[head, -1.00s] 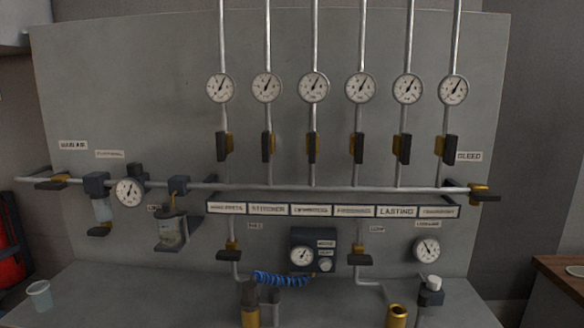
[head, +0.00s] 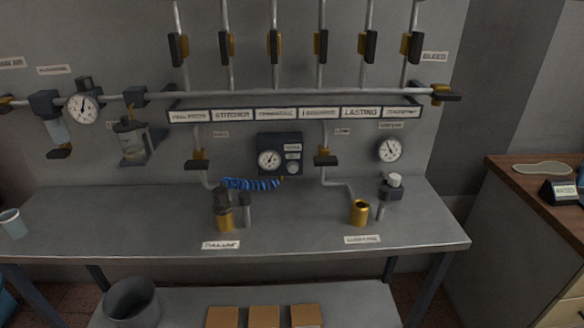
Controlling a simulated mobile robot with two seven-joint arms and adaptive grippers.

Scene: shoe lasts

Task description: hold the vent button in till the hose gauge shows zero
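The hose gauge (head: 268,159) is a small round white dial on a dark box (head: 279,141) on the wall panel. Its needle is too small to read surely. The vent button (head: 292,168) seems to be the round pale knob at the box's lower right, under two small labels; their print is too blurred to read. Nothing touches it. A coiled blue hose (head: 251,184) hangs below the box, by a dark and brass coupling (head: 223,210) on the bench. Neither of my grippers shows in the head view.
The grey bench (head: 300,228) has free room in front. A brass fitting (head: 360,212) and a white-capped valve (head: 390,188) stand at its right, a cup (head: 12,222) at its left. A pipe with valves (head: 325,158) runs above. A bucket (head: 131,302) stands below.

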